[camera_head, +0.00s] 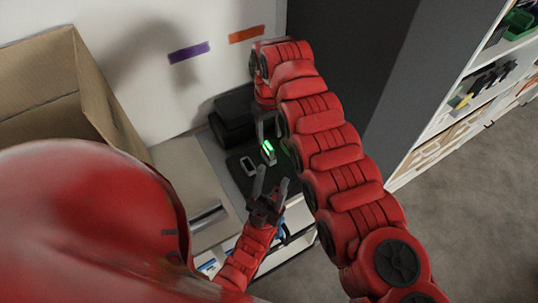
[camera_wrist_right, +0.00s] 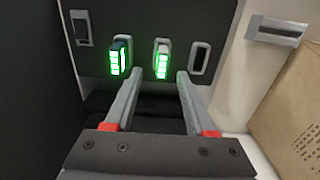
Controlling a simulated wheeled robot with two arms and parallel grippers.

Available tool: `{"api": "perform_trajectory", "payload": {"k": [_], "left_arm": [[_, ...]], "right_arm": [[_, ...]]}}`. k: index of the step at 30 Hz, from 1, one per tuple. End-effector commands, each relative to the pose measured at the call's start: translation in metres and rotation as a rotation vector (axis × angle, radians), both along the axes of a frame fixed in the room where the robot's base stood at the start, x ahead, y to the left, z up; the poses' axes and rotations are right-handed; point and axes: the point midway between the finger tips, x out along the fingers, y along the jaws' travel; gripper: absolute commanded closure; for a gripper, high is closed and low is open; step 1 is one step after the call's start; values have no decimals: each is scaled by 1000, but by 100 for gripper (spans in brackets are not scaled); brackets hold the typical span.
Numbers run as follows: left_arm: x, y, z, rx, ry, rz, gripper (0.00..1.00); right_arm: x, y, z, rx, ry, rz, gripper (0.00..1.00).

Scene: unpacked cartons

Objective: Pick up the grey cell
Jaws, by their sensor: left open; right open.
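A small grey cell (camera_wrist_right: 162,60) with green lit bars stands in a dark charging plate (camera_wrist_right: 180,20) in the right wrist view. In the head view the lit cell (camera_head: 268,152) is below my right gripper (camera_head: 268,127). My right gripper is open, and in the wrist view its fingertips (camera_wrist_right: 160,73) lie on either side of the grey cell's line, apart from it. A darker cell (camera_wrist_right: 120,58) with green bars stands to its left, outside the fingers. My left gripper (camera_head: 271,182) is open and empty, nearer in the head view.
An empty-looking pale-rimmed slot (camera_wrist_right: 200,58) is right of the grey cell; another slot (camera_wrist_right: 82,28) is far left. Black boxes (camera_head: 233,115) stand behind the plate by the wall. An open carton (camera_head: 50,80) is at left, and shelves (camera_head: 465,105) at right.

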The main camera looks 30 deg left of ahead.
Motion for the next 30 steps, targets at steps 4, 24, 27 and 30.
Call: {"api": "perform_trajectory", "payload": {"k": [4,24,27,30], "left_arm": [[0,0,3,0,0,0,50],[0,0,-13,0,0,0,50],[0,0,-13,0,0,0,50],[0,0,-13,0,0,0,50]], "right_arm": [[0,1,-8,1,-3,1,45],[0,2,-57,2,-4,1,63],[0,2,-57,2,-4,1,81],[0,2,-57,2,-4,1,99]]}}
